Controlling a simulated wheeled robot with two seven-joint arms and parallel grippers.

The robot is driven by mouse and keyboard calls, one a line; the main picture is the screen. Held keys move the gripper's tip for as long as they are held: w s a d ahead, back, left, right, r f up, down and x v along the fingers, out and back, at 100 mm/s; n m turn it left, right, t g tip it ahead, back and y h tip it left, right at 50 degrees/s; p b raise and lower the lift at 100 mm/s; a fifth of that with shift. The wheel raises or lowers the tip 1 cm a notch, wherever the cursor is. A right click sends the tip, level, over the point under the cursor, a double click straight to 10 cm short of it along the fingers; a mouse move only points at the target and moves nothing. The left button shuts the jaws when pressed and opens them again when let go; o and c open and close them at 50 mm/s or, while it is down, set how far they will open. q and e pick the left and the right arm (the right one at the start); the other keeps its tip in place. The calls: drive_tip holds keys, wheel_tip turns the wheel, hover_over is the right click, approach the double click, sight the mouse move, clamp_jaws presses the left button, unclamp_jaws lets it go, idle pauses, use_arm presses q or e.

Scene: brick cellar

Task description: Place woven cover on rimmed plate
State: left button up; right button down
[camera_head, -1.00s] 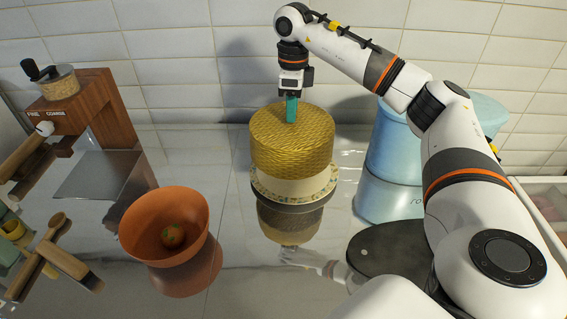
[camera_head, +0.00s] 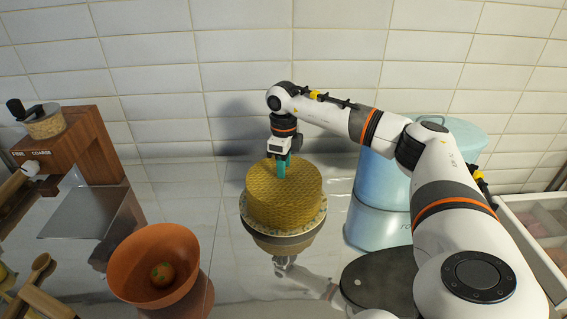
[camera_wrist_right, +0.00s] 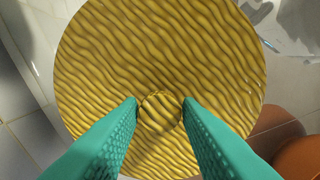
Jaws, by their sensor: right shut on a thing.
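The woven cover (camera_head: 284,202), a golden-yellow drum with a rippled weave, sits low over the rimmed plate (camera_head: 300,232), whose patterned rim shows around its lower edge. The cover looks level and appears to rest on the plate; the contact itself is hidden. My right gripper (camera_head: 283,172) points down at the cover's top centre. In the right wrist view its teal fingers (camera_wrist_right: 160,112) are on either side of the cover's small round knob (camera_wrist_right: 159,108), shut on it. The left gripper is not in view.
A terracotta bowl (camera_head: 130,272) holding a small orange-red round item stands at front left. A wooden grinder (camera_head: 75,150) is at the left, a pale blue canister (camera_head: 385,190) close on the right. A dark oval lid (camera_head: 385,283) lies in front. White tiles close off the back.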

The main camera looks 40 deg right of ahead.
drive_tip(key=shift+f, duration=0.1)
drive_tip(key=c, duration=1)
unclamp_jaws()
drive_tip(key=shift+c, duration=0.2)
wheel_tip(320, 180, up, 12)
drive_tip(key=b, duration=0.1)
drive_tip(key=shift+r+b, duration=0.2)
drive_tip(key=shift+b, duration=0.2)
